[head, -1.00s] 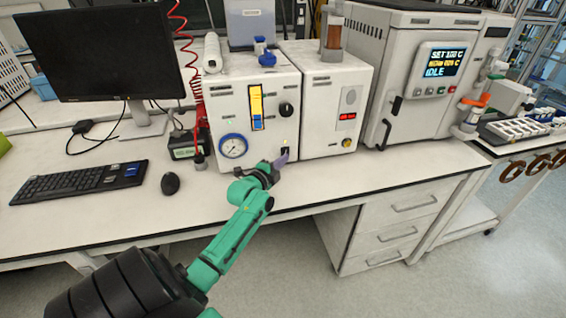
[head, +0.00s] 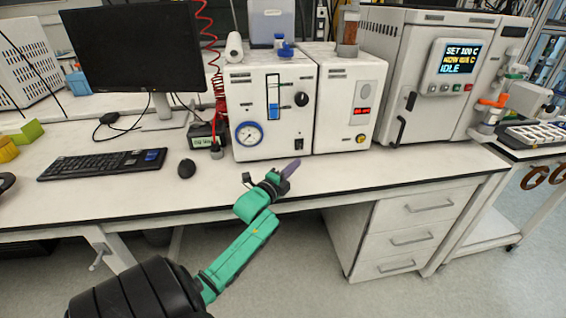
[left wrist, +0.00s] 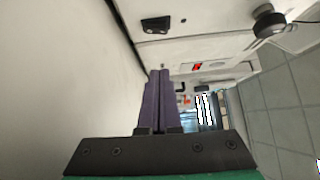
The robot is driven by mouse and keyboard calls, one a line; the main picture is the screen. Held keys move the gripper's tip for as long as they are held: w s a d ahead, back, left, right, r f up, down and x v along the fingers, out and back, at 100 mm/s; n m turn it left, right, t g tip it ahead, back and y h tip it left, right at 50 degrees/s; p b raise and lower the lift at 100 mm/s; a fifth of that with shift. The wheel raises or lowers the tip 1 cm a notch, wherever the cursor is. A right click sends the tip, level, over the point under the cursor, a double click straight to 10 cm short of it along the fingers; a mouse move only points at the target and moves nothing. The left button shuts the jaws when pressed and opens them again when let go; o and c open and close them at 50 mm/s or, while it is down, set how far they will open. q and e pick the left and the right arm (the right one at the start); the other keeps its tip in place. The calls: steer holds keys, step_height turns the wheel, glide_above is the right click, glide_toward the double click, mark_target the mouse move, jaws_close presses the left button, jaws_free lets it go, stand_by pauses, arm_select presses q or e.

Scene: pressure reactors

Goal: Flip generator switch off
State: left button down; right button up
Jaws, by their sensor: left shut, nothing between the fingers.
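The generator is the white box (head: 268,88) on the bench, with a blue-rimmed gauge (head: 249,133), a level column (head: 273,97) and a black knob (head: 301,99). Its black switch (head: 298,143) sits low on the right of the front panel. The switch also shows at the top of the left wrist view (left wrist: 155,24). The fingers also show in the left wrist view (left wrist: 160,72). My right gripper is not in view.
A second white unit (head: 345,100) with a red display stands just right. A monitor (head: 134,50), keyboard (head: 102,165) and mouse (head: 187,168) lie left. The bench front is clear around the gripper.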

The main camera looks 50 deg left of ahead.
arm_select(q)
steer(key=s+f, duration=0.1)
steer(key=s+a+f, duration=0.1)
steer(key=shift+s+f, duration=0.1)
steer(key=shift+s, duration=0.3)
steer(key=s, duration=0.1)
steer(key=s+d, duration=0.1)
steer(key=s, duration=0.1)
steer(key=shift+s+d+r+b, duration=0.15)
steer(key=shift+r+b, duration=0.15)
steer(key=shift+r, duration=0.05)
steer(key=shift+f, duration=0.15)
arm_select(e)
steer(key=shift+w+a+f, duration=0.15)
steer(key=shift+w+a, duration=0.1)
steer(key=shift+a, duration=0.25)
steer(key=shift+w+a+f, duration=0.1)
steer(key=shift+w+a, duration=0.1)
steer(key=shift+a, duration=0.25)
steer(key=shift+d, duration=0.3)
